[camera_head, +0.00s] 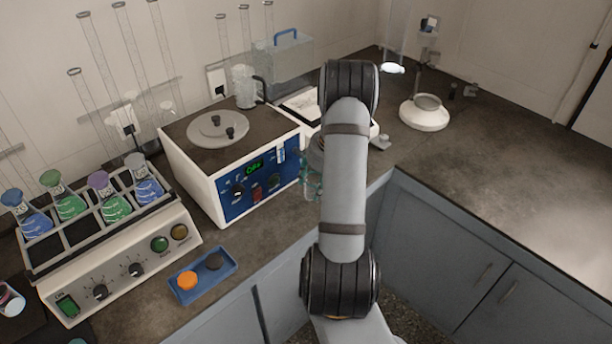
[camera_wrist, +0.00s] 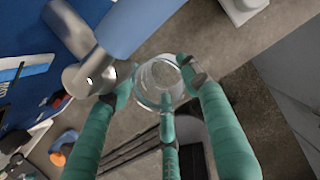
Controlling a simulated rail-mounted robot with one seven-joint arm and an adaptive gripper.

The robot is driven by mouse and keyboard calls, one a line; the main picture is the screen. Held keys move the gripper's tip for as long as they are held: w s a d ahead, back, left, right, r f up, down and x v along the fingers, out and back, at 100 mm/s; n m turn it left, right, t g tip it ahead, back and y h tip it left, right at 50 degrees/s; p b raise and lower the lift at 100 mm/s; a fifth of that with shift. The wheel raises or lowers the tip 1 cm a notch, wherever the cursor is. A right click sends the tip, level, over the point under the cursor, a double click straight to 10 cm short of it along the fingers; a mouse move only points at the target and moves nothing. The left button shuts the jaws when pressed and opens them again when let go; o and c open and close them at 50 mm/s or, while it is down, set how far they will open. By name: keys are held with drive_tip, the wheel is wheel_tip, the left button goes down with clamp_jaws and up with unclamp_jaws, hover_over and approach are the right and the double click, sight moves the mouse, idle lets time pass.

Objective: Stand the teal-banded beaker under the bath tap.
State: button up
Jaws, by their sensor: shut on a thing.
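My gripper (camera_wrist: 161,82) has teal fingers closed around a clear glass beaker (camera_wrist: 158,72) in the wrist view. I look down into its round mouth; its band cannot be told apart from the fingers. A silver metal fitting (camera_wrist: 88,76), which looks like the bath tap, is just left of the beaker, by the blue panel. I cannot tell whether they touch. In the head view, my gripper (camera_head: 311,186) is in front of the right end of the bath (camera_head: 187,160), partly behind my arm. The tap and beaker are not clear there.
A rack (camera_head: 100,238) of flasks with coloured liquids stands left. A blue tray (camera_head: 222,271) with orange and dark stoppers lies in front of the bath. A glass jug (camera_head: 244,84) stands on the bath top. The right counter (camera_head: 480,150) is largely clear.

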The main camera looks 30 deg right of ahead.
sight(308, 176)
drive_tip(key=shift+w+a, duration=0.1)
drive_tip(key=shift+w, duration=0.25)
drive_tip(key=w+p, duration=0.1)
drive_tip(key=w, duration=0.1)
drive_tip(key=shift+w+a+r+p, duration=0.15)
drive_tip(key=shift+w+a+p, duration=0.15)
drive_tip(key=shift+a+p, duration=0.1)
drive_tip(key=shift+f, duration=0.9)
drive_tip(key=shift+f, duration=0.2)
drive_tip(key=o, duration=1)
drive_tip(key=shift+r, duration=0.1)
